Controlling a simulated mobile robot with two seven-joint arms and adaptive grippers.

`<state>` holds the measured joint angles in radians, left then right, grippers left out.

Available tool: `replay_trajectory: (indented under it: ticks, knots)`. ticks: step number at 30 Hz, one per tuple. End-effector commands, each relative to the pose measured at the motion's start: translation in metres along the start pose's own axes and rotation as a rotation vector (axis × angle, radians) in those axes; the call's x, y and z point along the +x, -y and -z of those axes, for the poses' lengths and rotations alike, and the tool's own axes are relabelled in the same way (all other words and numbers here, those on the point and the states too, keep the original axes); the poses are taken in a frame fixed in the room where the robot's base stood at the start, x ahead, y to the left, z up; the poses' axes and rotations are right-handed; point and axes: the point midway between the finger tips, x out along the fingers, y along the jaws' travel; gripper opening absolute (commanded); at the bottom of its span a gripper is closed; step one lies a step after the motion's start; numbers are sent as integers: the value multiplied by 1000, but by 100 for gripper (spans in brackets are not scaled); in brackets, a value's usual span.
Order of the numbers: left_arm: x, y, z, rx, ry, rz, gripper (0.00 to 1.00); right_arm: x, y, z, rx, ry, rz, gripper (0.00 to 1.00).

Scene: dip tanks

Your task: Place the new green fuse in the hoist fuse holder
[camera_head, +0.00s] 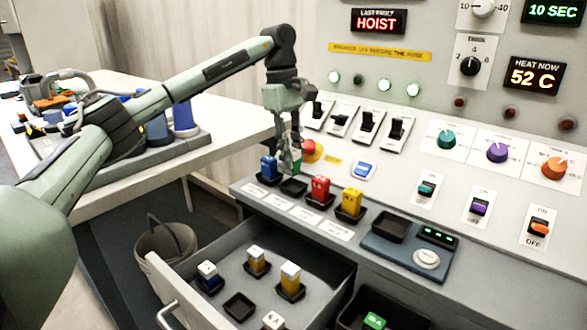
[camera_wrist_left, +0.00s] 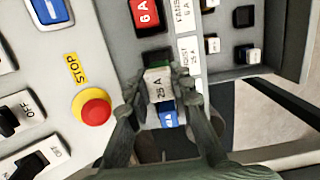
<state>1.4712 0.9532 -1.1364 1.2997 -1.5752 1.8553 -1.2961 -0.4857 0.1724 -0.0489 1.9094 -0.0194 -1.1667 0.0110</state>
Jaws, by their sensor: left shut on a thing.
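My left gripper (camera_head: 291,158) is shut on a fuse and holds it upright just above the empty black holder (camera_head: 293,187), second from the left in the panel's holder row. In the left wrist view the held fuse (camera_wrist_left: 159,84) shows a pale face marked 25 A and some green, between my fingers (camera_wrist_left: 160,98). Its lower end is near the dark holder (camera_wrist_left: 155,55); I cannot tell whether they touch. A blue fuse (camera_head: 268,168) stands to the left of the holder and a red fuse (camera_head: 319,189) to the right. My right gripper is not in view.
A yellow fuse (camera_head: 350,202) stands further right, beside a tester (camera_head: 410,252) with an empty tray. The red stop button (camera_head: 311,151) is close behind my gripper. The open drawer (camera_head: 215,261) holds several fuses. Another green fuse (camera_head: 374,320) lies in a black bin.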

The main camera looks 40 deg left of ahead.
Motion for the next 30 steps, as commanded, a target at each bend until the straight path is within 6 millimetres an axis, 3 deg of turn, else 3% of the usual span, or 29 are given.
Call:
replay_trajectory:
  ticks: [5,12,23,24,28,30]
  knots:
    - [10,-4,1,-1,-1,2,0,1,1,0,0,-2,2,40]
    - [41,-3,5,0,-1,2,0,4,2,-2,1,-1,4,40]
    - [46,-3,6,0,0,0,0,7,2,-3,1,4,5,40]
    - [45,-3,6,0,0,-1,25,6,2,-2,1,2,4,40]
    - [45,-3,6,0,-1,0,41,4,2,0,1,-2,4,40]
    - [45,-3,6,0,-1,0,42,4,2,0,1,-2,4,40]
